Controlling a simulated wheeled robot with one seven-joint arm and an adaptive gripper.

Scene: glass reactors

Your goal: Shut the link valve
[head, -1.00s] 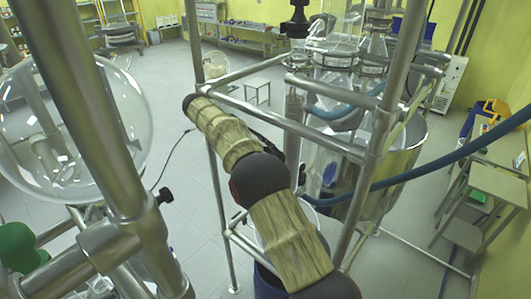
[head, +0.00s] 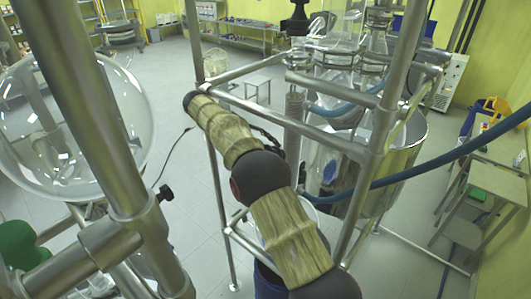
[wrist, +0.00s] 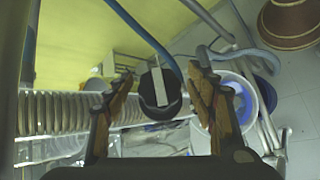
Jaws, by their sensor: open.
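In the wrist view, a round black valve knob (wrist: 160,102) with a pale flat bar across its face sits in the middle. I take it to be the link valve. My gripper (wrist: 163,84) is open, with one brown finger left of the knob and one right of it. Gaps show between the knob and both fingers, so nothing is held. How far the fingers reach in depth around the knob I cannot tell. In the head view my gripper is not clearly visible and I cannot make out the valve.
A ribbed pipe (wrist: 60,112) runs left of the knob, and a white bucket (wrist: 232,105) stands at the right. In the head view, a steel frame (head: 340,145) holds a glass reactor with a metal vessel (head: 405,155). A blue hose (head: 430,168) crosses at the right.

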